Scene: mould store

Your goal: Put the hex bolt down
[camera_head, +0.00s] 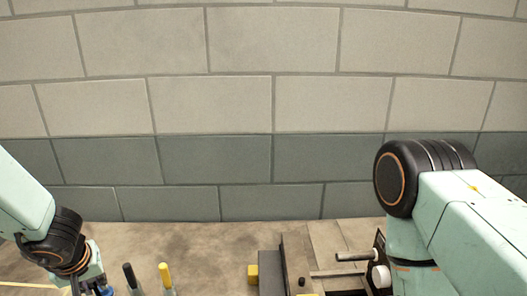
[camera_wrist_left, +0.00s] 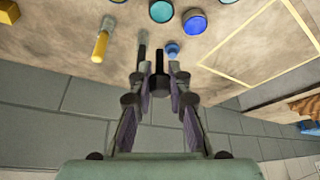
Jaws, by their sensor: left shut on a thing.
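The hex bolt (camera_wrist_left: 159,68) is dark and held between the fingertips of my left gripper (camera_wrist_left: 160,78) in the left wrist view. It points away from the wrist, with its wider end nearer the wrist. In the head view, my left gripper (camera_head: 98,287) is at the bottom left, partly cut off by the lower edge, and I cannot make out the bolt there. Whether the bolt touches the table is unclear. My right arm (camera_head: 440,220) fills the right side of the head view; its gripper is not in view.
A worktop (camera_head: 200,245) runs along a block wall. A yellow-handled tool (camera_head: 166,277) and a black-handled one (camera_head: 131,275) stand near my left gripper. A blue round thing (camera_wrist_left: 195,22) and a teal one (camera_wrist_left: 161,11) are close by. A yellow-outlined area (camera_wrist_left: 262,45) is bare.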

